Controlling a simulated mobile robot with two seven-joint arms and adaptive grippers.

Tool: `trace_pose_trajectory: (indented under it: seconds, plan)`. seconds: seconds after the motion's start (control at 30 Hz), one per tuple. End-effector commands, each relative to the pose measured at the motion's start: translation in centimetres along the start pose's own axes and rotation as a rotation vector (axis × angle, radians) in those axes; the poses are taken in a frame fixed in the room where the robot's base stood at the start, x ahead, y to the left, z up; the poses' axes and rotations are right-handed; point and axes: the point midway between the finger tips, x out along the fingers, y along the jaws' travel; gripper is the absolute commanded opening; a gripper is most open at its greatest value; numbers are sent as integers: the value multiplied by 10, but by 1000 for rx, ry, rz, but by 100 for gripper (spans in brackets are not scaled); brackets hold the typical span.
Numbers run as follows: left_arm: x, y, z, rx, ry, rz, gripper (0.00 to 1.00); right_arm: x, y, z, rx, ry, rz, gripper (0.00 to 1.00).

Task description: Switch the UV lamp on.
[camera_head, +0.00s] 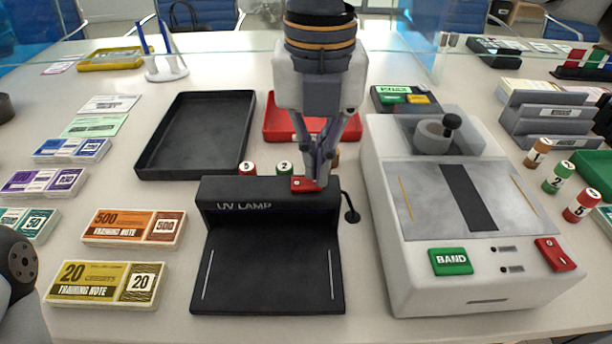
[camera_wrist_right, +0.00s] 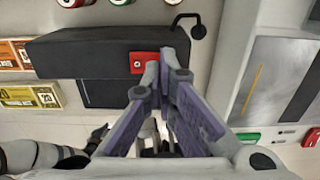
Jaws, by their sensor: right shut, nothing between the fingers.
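The UV lamp (camera_head: 262,207) is a black unit with a raised head and a flat base, standing on the counter. A small red switch (camera_head: 308,184) sits on top of its head towards the right end. The switch also shows in the wrist view (camera_wrist_right: 143,63). My right gripper (camera_head: 315,182) points down with its fingers shut and empty, the tips at the switch. In the wrist view the fingertips (camera_wrist_right: 166,63) appear just right of the switch; whether they touch it I cannot tell. No glow shows on the lamp's base. My left gripper is not visible.
A white counting machine (camera_head: 480,270) with green and red buttons stands close on the right. A black tray (camera_head: 150,165) and a red tray (camera_head: 270,130) lie behind the lamp, with small numbered rolls (camera_head: 285,168) between. Banknote bundles (camera_head: 134,227) lie left.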

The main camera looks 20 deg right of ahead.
Motion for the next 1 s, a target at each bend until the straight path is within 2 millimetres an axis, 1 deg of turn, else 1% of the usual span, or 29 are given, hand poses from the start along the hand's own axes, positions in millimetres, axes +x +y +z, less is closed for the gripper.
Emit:
trace_pose_trajectory:
  seconds: [0.93,1.0]
  plan:
    - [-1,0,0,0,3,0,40,15,0,-1,-1,1,0,0]
    - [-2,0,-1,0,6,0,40,13,0,-1,-1,0,0,0]
